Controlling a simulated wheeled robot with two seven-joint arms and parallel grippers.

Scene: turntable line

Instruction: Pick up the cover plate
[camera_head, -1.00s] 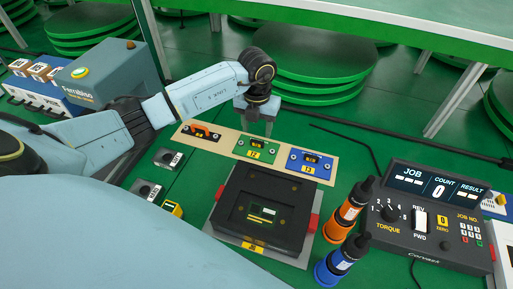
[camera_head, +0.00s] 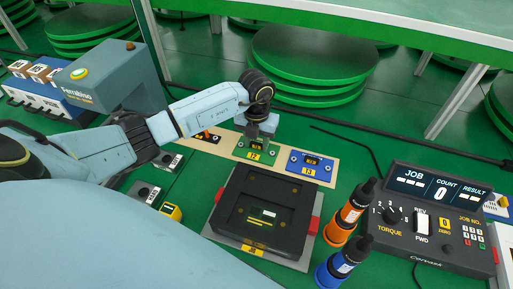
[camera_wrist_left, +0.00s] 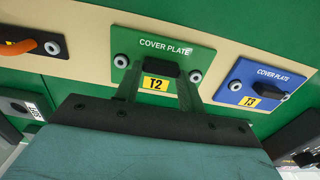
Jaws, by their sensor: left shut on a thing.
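The green cover plate (camera_head: 250,155), marked T2, lies on a beige strip behind the black fixture. The left wrist view shows it too (camera_wrist_left: 180,53), with a black knob in its middle and a round hole at each side. My left gripper (camera_wrist_left: 158,75) is shut on this knob, one finger on each side; the plate looks flat on the strip. In the head view the gripper (camera_head: 258,143) comes down over it from above. A blue cover plate (camera_head: 310,163), marked T3, lies to its right. A dark plate with an orange handle (camera_head: 207,137) lies to its left. My right gripper is not in view.
A black fixture (camera_head: 228,203) on a grey base stands in front of the strip. Orange (camera_head: 348,212) and blue (camera_head: 343,262) screwdrivers stand at its right, beside the torque controller (camera_head: 430,215). Small grey blocks (camera_head: 145,192) lie at the left.

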